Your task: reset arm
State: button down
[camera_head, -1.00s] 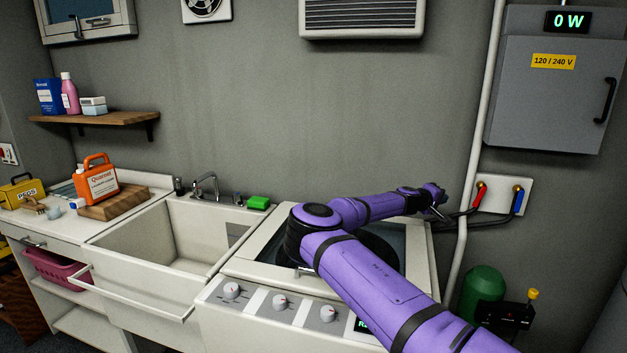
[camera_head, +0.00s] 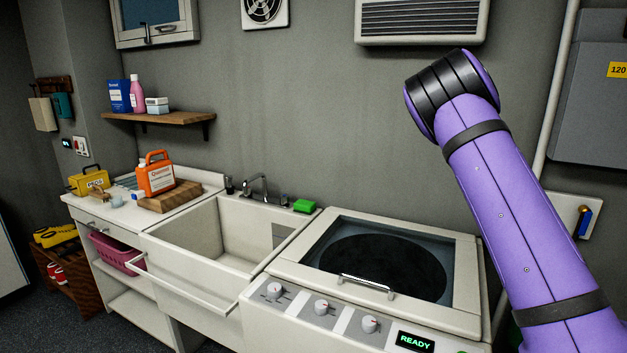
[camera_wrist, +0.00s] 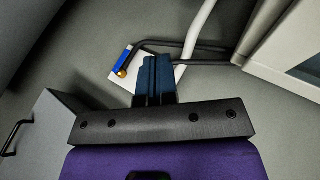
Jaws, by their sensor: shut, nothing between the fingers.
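My purple arm rises at the right of the head view, bent at a black joint high up. My gripper is out of the head view. In the wrist view my gripper (camera_wrist: 156,80) has its two blue fingers together, with nothing between them. Behind the fingers is a white wall plate (camera_wrist: 176,75) with a blue-handled valve (camera_wrist: 121,62). The fingers overlap the plate in the picture, and I cannot tell how far off it is. The blue valve (camera_head: 584,222) also shows at the right of the head view.
The washer (camera_head: 465,318) reads READY, its lid down. The sink (camera_head: 190,262) is left of it. An orange jug (camera_head: 156,178) stands on a wooden board. A grey electrical box (camera_head: 590,110), a white pipe (camera_head: 553,100) and a wall unit (camera_head: 420,38) are near my arm.

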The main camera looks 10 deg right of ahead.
jog(key=s+a+r+n+t+y, duration=0.15)
jog(key=s+a+r+y, duration=0.25)
jog(key=s+a+r, duration=0.55)
jog(key=s+a+r+t+y, duration=0.2)
jog(key=s+a+r+y, duration=0.35)
jog(key=a, duration=0.75)
jog(key=s+a+r+n, duration=0.2)
jog(key=s+a, duration=0.3)
jog(key=s, duration=0.4)
jog(key=s+a+r+n+t+h, duration=0.1)
jog(key=s+a+r, duration=0.3)
jog(key=s, duration=0.6)
jog(key=shift+s+a+r+n, duration=0.25)
jog(key=shift+a+n, duration=0.3)
jog(key=shift+a, duration=0.7)
jog(key=shift+w+t, duration=0.1)
jog(key=shift+t, duration=0.15)
